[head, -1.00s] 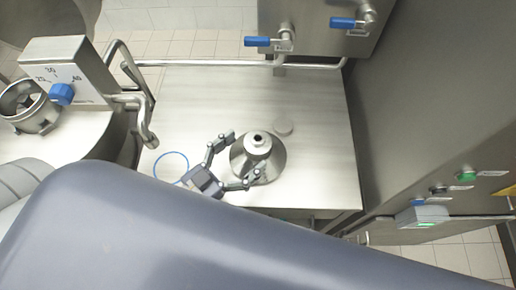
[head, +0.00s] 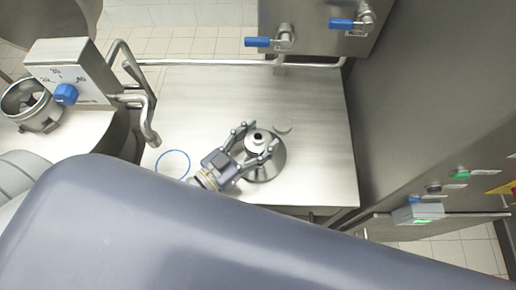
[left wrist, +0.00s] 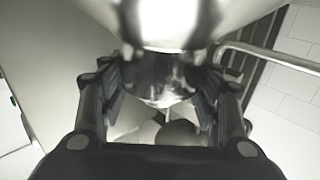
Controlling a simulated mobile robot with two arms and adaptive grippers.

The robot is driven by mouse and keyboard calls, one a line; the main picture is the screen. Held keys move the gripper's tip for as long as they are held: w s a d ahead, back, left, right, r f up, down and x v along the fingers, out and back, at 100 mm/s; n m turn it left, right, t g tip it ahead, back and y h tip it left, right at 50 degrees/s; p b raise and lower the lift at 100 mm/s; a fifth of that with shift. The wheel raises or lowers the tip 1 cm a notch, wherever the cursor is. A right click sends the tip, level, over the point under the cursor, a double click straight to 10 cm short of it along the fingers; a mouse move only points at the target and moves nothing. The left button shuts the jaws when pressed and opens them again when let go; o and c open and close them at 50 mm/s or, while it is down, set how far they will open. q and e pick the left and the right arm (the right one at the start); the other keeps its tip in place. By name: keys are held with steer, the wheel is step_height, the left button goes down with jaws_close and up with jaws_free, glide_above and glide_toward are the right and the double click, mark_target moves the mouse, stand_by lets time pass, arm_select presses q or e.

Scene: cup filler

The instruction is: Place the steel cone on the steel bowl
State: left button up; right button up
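The steel cone (head: 262,168) stands upright on the steel table, wide end down, narrow neck up. My left gripper (head: 256,142) reaches in from the lower left, one finger on each side of the neck. In the left wrist view the cone's shiny metal (left wrist: 165,85) fills the space between the fingers (left wrist: 163,100); whether the pads press on it is not clear. A round, open steel vessel (head: 30,105), which looks like the steel bowl, sits at the far left, beside the box with the blue dial. My right gripper is out of view.
A bent steel pipe (head: 147,125) stands between table and bowl. Valves with blue handles (head: 257,42) hang behind.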

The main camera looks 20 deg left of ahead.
arm_select(q)
steer(key=c, duration=0.4)
steer(key=shift+r, duration=0.15)
jaws_close()
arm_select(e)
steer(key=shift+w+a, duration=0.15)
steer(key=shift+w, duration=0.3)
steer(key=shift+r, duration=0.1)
